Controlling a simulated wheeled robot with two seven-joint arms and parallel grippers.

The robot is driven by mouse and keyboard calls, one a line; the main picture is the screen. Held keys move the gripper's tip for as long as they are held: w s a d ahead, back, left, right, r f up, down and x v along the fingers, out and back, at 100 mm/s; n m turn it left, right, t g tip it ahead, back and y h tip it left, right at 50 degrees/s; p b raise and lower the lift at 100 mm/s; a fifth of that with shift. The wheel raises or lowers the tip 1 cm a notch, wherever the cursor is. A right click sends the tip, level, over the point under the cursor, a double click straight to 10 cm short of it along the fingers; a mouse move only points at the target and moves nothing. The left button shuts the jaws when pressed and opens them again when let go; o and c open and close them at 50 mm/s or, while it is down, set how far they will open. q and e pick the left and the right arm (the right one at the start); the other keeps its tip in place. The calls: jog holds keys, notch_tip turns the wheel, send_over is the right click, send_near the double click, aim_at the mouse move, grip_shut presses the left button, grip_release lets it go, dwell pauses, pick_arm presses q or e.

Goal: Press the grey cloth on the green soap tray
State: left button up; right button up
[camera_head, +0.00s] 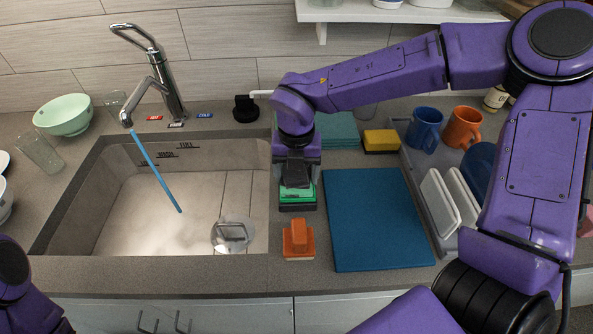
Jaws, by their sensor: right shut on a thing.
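The green soap tray (309,193) is on the counter just right of the sink, largely hidden under my right gripper. My right gripper (296,184) points down over the tray and is shut on a dark grey thing, which seems to be the grey cloth (295,174). The gripper hides much of it. I cannot tell from this view whether the cloth touches the tray. Only a purple part of my left arm shows at the lower left corner; its gripper is out of view.
The sink (120,205) with running tap (160,85) is to the left. An orange-handled brush (298,240) stands in front of the tray, and a blue board (375,220) lies to the right. A yellow sponge (381,140), mugs (424,129) and a dish rack (418,200) are farther right.

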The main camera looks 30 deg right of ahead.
aim_at(297, 172)
dwell(0.6)
notch_tip(297, 172, up, 7)
jog(key=p, duration=0.6)
dwell(0.6)
